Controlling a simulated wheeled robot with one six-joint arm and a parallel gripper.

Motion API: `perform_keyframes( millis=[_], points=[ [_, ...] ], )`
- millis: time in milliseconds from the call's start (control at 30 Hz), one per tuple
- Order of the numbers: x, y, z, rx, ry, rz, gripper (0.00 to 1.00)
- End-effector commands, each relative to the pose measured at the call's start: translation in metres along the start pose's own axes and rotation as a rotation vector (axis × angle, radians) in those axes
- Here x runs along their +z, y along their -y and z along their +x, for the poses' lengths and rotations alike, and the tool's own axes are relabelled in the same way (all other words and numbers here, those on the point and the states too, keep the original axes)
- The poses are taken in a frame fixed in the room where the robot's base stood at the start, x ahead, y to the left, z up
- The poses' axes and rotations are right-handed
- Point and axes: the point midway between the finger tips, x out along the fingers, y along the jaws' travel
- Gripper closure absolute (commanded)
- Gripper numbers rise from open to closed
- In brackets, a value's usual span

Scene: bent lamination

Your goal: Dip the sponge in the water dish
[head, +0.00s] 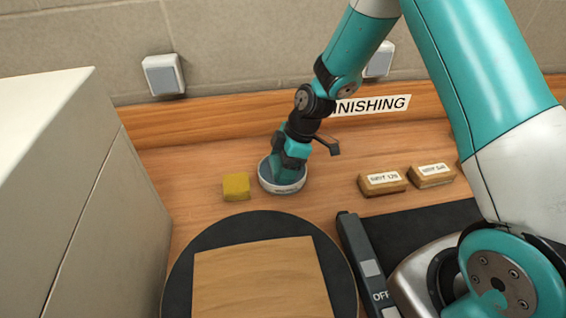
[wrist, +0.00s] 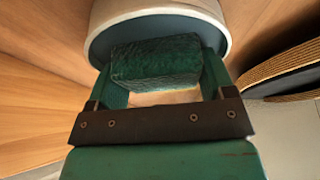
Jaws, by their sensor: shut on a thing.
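My gripper (head: 283,172) reaches down into the round, pale-rimmed dish (head: 284,189) on the wooden bench. In the wrist view my gripper (wrist: 160,88) is shut on a dark green, rough-textured sponge (wrist: 155,62), one finger on each side of it. The sponge is inside the outline of the dish (wrist: 97,25), whose pale rim curves around it. In the head view my gripper mostly hides the sponge. I cannot tell how deep the sponge sits or whether it touches water.
A yellow block (head: 236,187) stands just left of the dish. Two labelled grit blocks (head: 382,183) (head: 432,176) lie to the right. A black round plate bearing a wooden board (head: 260,280) is in front, with a dark switch bar (head: 362,255) beside it. A pale cabinet (head: 85,220) stands left.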

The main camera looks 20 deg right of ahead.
Motion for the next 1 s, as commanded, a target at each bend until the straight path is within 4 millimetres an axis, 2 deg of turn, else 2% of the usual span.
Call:
perform_keyframes(
  millis=[333, 800, 1000],
  points=[
    [-0.001, 0.000, -0.003, 0.000, 0.000, -0.001, 0.43],
    [-0.011, 0.000, -0.025, 0.000, 0.000, -0.001, 0.43],
    [-0.012, 0.000, -0.028, 0.000, 0.000, 0.000, 0.43]
  ],
)
